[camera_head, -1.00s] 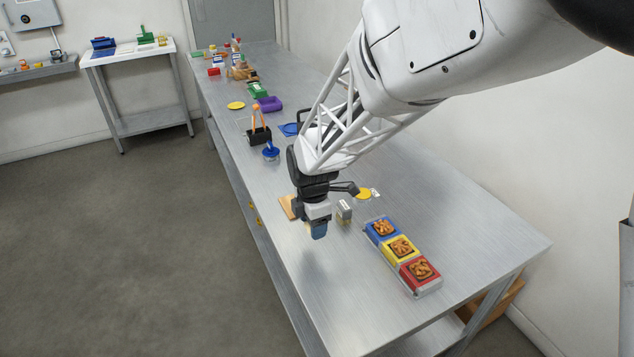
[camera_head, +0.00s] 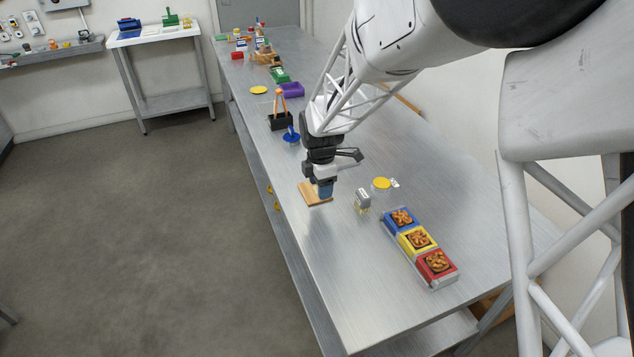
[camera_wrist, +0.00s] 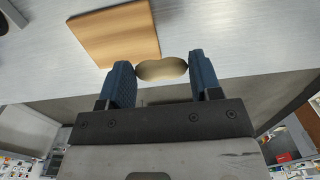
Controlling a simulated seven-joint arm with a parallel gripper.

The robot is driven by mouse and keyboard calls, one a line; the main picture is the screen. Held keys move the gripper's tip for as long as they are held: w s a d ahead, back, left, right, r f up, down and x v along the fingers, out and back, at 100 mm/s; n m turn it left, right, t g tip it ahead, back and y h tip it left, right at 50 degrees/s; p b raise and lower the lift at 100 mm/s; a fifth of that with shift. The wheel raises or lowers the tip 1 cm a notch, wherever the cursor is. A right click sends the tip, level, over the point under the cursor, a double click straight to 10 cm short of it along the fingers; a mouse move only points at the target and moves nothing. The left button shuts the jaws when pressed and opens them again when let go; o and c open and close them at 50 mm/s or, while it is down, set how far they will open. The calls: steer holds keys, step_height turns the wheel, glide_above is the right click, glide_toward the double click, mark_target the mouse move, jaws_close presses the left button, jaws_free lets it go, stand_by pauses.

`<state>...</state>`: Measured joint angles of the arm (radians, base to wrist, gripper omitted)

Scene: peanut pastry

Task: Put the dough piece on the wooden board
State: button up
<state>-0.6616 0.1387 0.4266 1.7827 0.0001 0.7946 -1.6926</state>
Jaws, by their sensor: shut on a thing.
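The dough piece (camera_wrist: 161,69) is pale, smooth and rounded. In the wrist view it sits between the two blue fingertips of my gripper (camera_wrist: 162,78), which is shut on it. The wooden board (camera_wrist: 112,33) is flat and light brown, just beyond the fingers and to the left in that view. In the head view the wooden board (camera_head: 312,194) lies on the metal table, and my gripper (camera_head: 325,190) is over or beside its right part. The dough is hidden there by the fingers. I cannot tell whether the dough touches the board.
On the metal table (camera_head: 330,270), a small silver-grey box (camera_head: 362,199) stands right of the board, with a yellow disc (camera_head: 382,184) behind it. Blue, yellow and red trays (camera_head: 419,240) are in front on the right. A black holder (camera_head: 280,121) stands farther back. The table's front part is clear.

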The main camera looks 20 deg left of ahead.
steer(key=shift+w+a+f, duration=0.15)
steer(key=shift+w+a, duration=0.65)
steer(key=shift+w, duration=0.3)
steer(key=shift+w+a+f, duration=0.1)
steer(key=shift+w+a, duration=0.7)
steer(key=shift+w, duration=0.3)
steer(key=shift+f, duration=0.1)
steer(key=shift+f, duration=1.65)
steer(key=shift+f, duration=0.15)
steer(key=o, duration=0.9)
step_height(320, 180, up, 12)
steer(key=shift+d+r, duration=0.1)
steer(key=shift+r, duration=0.1)
